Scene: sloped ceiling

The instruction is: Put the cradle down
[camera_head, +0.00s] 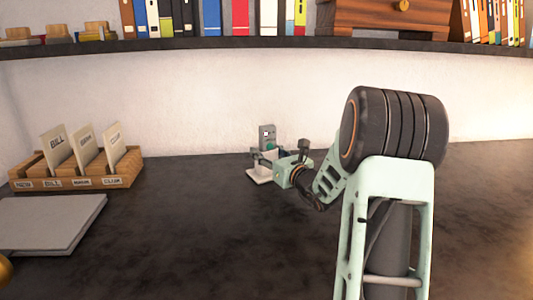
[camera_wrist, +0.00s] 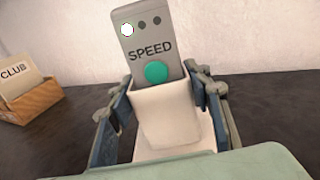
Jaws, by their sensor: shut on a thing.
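The cradle (camera_wrist: 166,118) is a white holder with a flat base, seen between my fingers in the wrist view. A grey remote marked SPEED (camera_wrist: 150,50), with a round green button, stands in it and leans slightly. My gripper (camera_wrist: 163,120) is shut on the cradle, one finger at each side. In the head view my gripper (camera_head: 265,158) is small, near the back of the dark desk, with the cradle's white base (camera_head: 258,175) showing below it. The base appears at or just above the desk top; I cannot tell whether it touches.
The dark desk (camera_head: 200,235) is clear around the cradle. A wooden card holder (camera_head: 75,178) with several labelled cards stands at the left, with a grey flat folder (camera_head: 45,222) in front of it. A shelf (camera_head: 230,43) with books runs along the wall above.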

